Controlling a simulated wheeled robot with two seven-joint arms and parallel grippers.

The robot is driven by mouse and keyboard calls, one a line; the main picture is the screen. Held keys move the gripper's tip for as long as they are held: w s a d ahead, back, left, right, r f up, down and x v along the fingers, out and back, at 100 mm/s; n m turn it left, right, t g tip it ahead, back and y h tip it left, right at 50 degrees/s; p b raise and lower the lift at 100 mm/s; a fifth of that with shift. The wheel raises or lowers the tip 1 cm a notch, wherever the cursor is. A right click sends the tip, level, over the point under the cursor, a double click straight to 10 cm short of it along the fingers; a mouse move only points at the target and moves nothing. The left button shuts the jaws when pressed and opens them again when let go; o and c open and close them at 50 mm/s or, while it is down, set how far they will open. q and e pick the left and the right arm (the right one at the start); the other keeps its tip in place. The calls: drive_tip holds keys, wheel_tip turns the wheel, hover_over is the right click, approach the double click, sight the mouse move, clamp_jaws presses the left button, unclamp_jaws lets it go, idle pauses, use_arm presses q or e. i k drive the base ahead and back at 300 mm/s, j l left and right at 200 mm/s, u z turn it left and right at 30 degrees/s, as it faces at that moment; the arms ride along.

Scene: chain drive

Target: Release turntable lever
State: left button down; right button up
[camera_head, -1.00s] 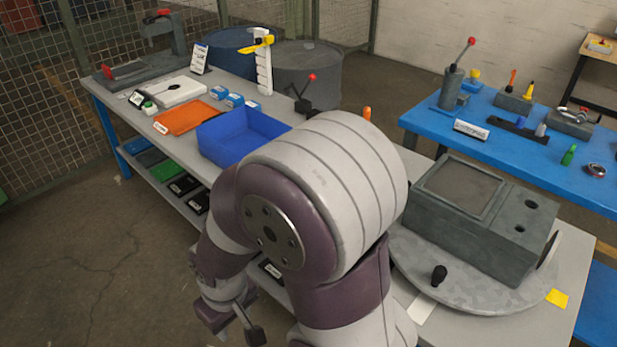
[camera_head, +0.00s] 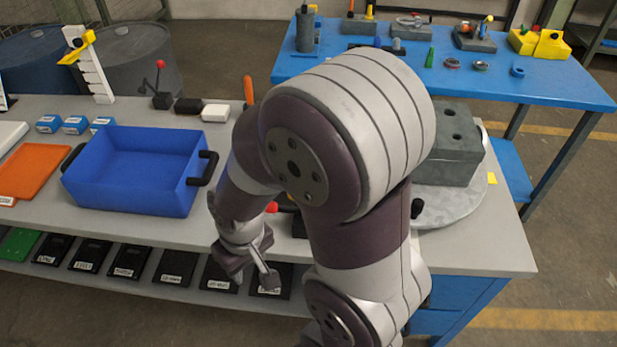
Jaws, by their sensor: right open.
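The turntable is a round grey disc (camera_head: 462,203) at the right end of the grey table, partly hidden behind my right arm. A grey block (camera_head: 452,160) with round holes sits on it, its left part hidden. A small black knob (camera_head: 417,208) shows at the disc's near edge, beside my arm; whether it is the lever's end I cannot tell. My right gripper (camera_head: 247,271) is open and empty, in front of the table's front edge, left of the turntable and apart from it. My left gripper is not in view.
A blue bin (camera_head: 130,192) with black handles stands left on the table, beside an orange tray (camera_head: 38,168). A red-knobbed lever (camera_head: 161,98) stands at the back edge. Several black boxes lie on the lower shelf (camera_head: 290,307). A blue table (camera_head: 500,88) stands behind.

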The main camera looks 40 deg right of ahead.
sight(272, 207)
drive_tip(key=i+z, duration=0.15)
drive_tip(key=z, duration=0.3)
drive_tip(key=i+z, duration=0.2)
drive_tip(key=z, duration=0.3)
drive_tip(key=i+j+z, duration=0.15)
drive_tip(key=z, duration=0.3)
drive_tip(key=i+j+z, duration=0.15)
drive_tip(key=z, duration=0.3)
drive_tip(key=i+j+z, duration=0.1)
drive_tip(key=z, duration=0.35)
drive_tip(key=j+z, duration=0.35)
drive_tip(key=z, duration=0.15)
